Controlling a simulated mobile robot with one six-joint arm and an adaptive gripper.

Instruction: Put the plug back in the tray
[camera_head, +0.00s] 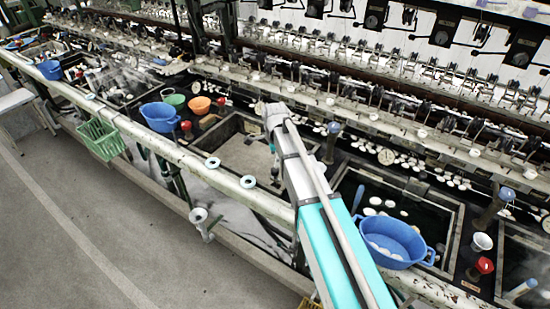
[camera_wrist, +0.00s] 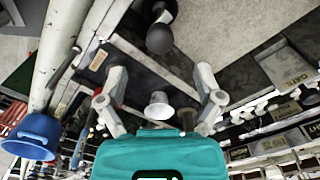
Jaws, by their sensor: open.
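A small white, cup-like piece (camera_wrist: 158,107), which may be the plug, shows in the wrist view between the bases of my fingers, over a dark ledge. I cannot tell its distance from them. My gripper (camera_wrist: 161,82) is open, its two pale fingers spread wide with nothing held between the tips. In the head view my arm reaches over the middle basin, and its far end hides the gripper's fingers. A pale grey, flat-bottomed basin (camera_head: 245,152), possibly the tray, lies left of my arm; its pale surface (camera_wrist: 225,35) also seems to fill the wrist view's top.
A dark rounded knob (camera_wrist: 159,38) stands ahead of my fingers. A blue tub (camera_head: 393,241) sits at the right basin. A blue bowl (camera_head: 160,116), green bowl (camera_head: 175,100) and orange bowl (camera_head: 200,105) stand left. Reeling machinery (camera_head: 400,110) runs along the back.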

